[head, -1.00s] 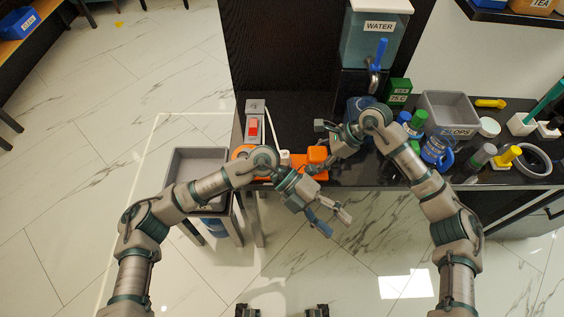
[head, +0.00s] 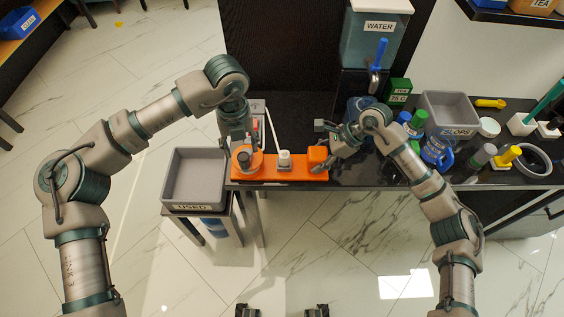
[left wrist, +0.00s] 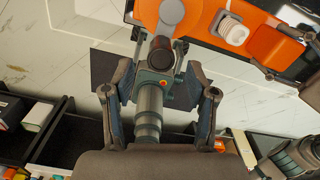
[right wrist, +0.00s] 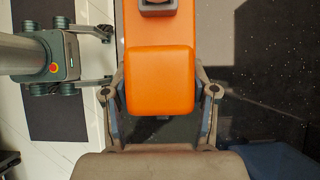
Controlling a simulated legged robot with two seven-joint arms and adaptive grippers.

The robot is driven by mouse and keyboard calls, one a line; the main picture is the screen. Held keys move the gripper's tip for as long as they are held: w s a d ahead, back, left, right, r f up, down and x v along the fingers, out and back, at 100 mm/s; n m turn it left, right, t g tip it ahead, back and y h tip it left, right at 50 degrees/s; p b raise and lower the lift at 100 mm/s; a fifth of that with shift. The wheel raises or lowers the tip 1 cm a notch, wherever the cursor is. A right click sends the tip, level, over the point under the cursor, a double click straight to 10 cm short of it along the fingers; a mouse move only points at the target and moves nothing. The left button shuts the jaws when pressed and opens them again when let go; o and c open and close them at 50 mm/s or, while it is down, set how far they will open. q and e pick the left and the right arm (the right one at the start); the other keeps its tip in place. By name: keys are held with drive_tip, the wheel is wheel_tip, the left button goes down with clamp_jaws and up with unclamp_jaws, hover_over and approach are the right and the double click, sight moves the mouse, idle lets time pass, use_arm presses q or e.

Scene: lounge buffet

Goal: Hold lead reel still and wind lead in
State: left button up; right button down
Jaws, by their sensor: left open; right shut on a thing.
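The lead reel is an orange base (head: 275,173) along the counter's front edge. A round orange drum (head: 256,165) with a dark upright knob (head: 244,158) is at its left end, a white fitting (head: 284,158) in its middle, and an orange block (head: 317,155) at its right end. A thin white lead (head: 272,128) runs back from the reel. My left gripper (head: 240,143) is open at the drum; in the left wrist view the dark knob (left wrist: 161,53) shows between and beyond its fingers. My right gripper (right wrist: 160,100) is shut on the orange block (right wrist: 160,78).
A grey tray labelled USED (head: 195,207) stands on a low stand left of the counter. A grey SLOPS bin (head: 450,112), bottles and a blue mug (head: 436,151) stand to the right. The water dispenser (head: 376,40) is behind. Floor in front is clear.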

sight(243, 156)
use_arm(q)
drive_tip(key=shift+f, duration=2.55)
drive_tip(key=shift+c, duration=0.2)
clamp_jaws()
drive_tip(key=d+n, duration=0.1)
drive_tip(key=n, duration=0.3)
drive_tip(key=shift+w+d, duration=0.1)
drive_tip(key=shift+d, duration=0.25)
drive_tip(key=n, duration=0.1)
drive_tip(key=d+n, duration=0.1)
drive_tip(key=n, duration=0.1)
drive_tip(key=w+n, duration=0.1)
drive_tip(key=n, duration=0.1)
drive_tip(key=shift+d, duration=0.35)
drive_tip(key=n, duration=0.2)
drive_tip(key=w+n, duration=0.1)
drive_tip(key=w+d+n, duration=0.1)
drive_tip(key=n, duration=0.1)
drive_tip(key=shift+n, duration=0.3)
drive_tip(key=n, duration=0.2)
drive_tip(key=w+n, duration=0.1)
drive_tip(key=shift+w+n, duration=0.15)
drive_tip(key=shift+n, duration=0.25)
